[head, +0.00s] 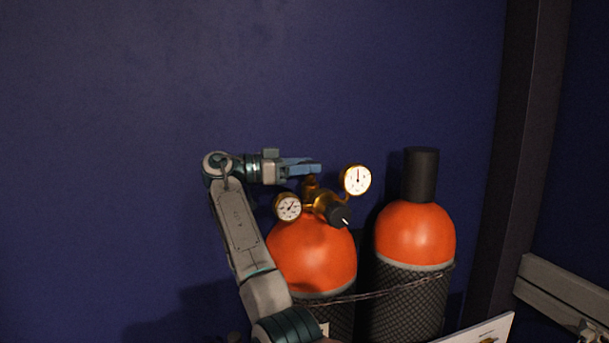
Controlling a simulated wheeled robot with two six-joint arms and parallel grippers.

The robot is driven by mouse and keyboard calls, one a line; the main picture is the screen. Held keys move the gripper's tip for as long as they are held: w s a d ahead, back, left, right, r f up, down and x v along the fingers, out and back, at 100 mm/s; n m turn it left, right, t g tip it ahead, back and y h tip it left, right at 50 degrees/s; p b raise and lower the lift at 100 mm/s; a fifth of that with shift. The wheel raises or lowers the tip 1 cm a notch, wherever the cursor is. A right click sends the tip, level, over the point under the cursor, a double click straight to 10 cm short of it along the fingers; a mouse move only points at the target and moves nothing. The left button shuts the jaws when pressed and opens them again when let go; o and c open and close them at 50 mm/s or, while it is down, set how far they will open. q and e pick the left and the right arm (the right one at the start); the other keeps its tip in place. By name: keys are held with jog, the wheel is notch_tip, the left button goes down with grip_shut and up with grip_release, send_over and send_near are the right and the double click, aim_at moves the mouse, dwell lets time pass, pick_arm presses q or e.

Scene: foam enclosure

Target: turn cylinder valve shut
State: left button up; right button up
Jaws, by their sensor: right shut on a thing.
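An orange-topped gas cylinder (310,262) stands upright with a brass valve and regulator (320,203) on its top. Two round white-faced gauges sit on it, one at the left (287,207) and one higher at the right (356,180). A black knob (340,216) points forward. My right gripper (312,169) comes in level from the left, its blue fingers shut on the top of the cylinder valve. The fingers hide the valve's handle, so its turn cannot be read. My left gripper is not in view.
A second orange cylinder (415,234) with a black cap (420,174) stands close at the right. A chain (375,294) crosses both cylinders. A dark blue wall (130,120) lies behind, with a dark post (520,150) at the right. A white board (475,333) shows low.

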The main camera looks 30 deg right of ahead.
jog(key=shift+w+m+g+y, duration=0.2)
jog(key=shift+m+g+y, duration=0.5)
jog(key=shift+m+g, duration=0.8)
jog(key=shift+g+p, duration=0.3)
jog(key=shift+g, duration=0.3)
jog(key=o, duration=1)
jog(key=shift+c, duration=0.2)
jog(key=shift+d, duration=0.1)
